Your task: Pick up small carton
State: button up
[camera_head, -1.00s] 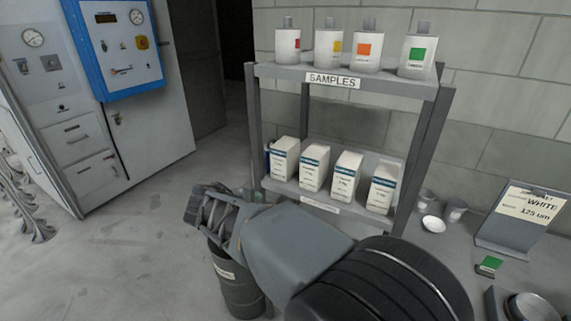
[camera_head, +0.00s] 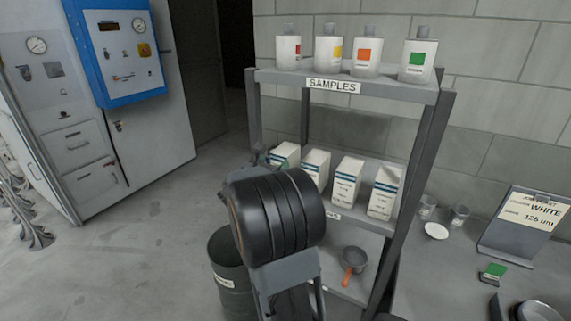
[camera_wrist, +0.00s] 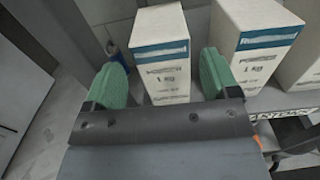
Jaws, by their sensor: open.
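Several small white cartons with blue bands stand upright in a row on the lower shelf; one is the middle-right carton (camera_head: 346,182), another the right-end carton (camera_head: 384,192). In the wrist view the left-end carton (camera_wrist: 161,40), marked 1 kg, stands in front of my gripper (camera_wrist: 160,80). Its green-padded fingers are open, one to each side of the carton's lower part. I cannot tell how deep the carton sits between them. The neighbouring carton (camera_wrist: 256,42) stands close beside the right finger. In the head view my arm hides most of the gripper.
The upper shelf (camera_head: 335,86), labelled SAMPLES, holds several white bottles above the cartons. A shelf post (camera_head: 425,150) stands right of the row. A dark bin (camera_head: 228,265) stands below my arm. A pan with an orange handle (camera_head: 353,262) lies on the bottom shelf.

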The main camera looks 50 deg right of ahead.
aim_at(283, 151)
jog(key=shift+p+x, duration=0.8)
jog(key=shift+x, duration=2.75)
jog(key=c, duration=1.3)
jog(key=shift+r, duration=0.15)
jog(key=shift+c, duration=0.4)
jog(key=shift+r, duration=0.15)
